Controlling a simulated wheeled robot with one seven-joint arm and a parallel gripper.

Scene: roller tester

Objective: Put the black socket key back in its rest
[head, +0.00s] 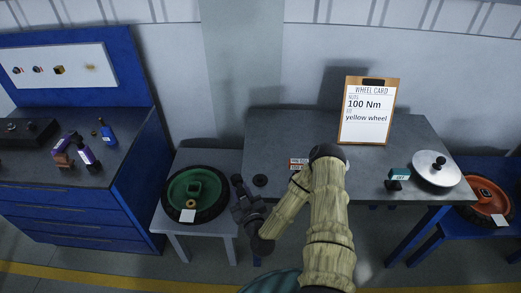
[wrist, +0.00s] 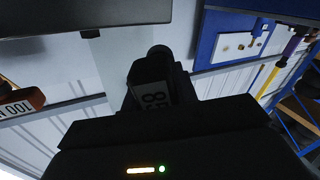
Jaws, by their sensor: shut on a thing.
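My gripper (head: 243,198) is at the left front corner of the grey table, between it and the stool with the green wheel. It is shut on a black thing (head: 237,181) with a rounded end, which I take to be the black socket key. In the wrist view the held key (wrist: 158,60) sticks out beyond the jaws, with a white label bearing a dark figure like 8 at its base. Its lower part is hidden by the gripper.
The grey table (head: 290,127) carries red-and-white labels (head: 298,164), a wheel card (head: 368,112), a small green-topped block (head: 398,176) and a silver disc (head: 437,170). A green wheel (head: 178,188) lies on the left stool. A blue workbench (head: 60,205) stands far left, an orange wheel (head: 487,200) right.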

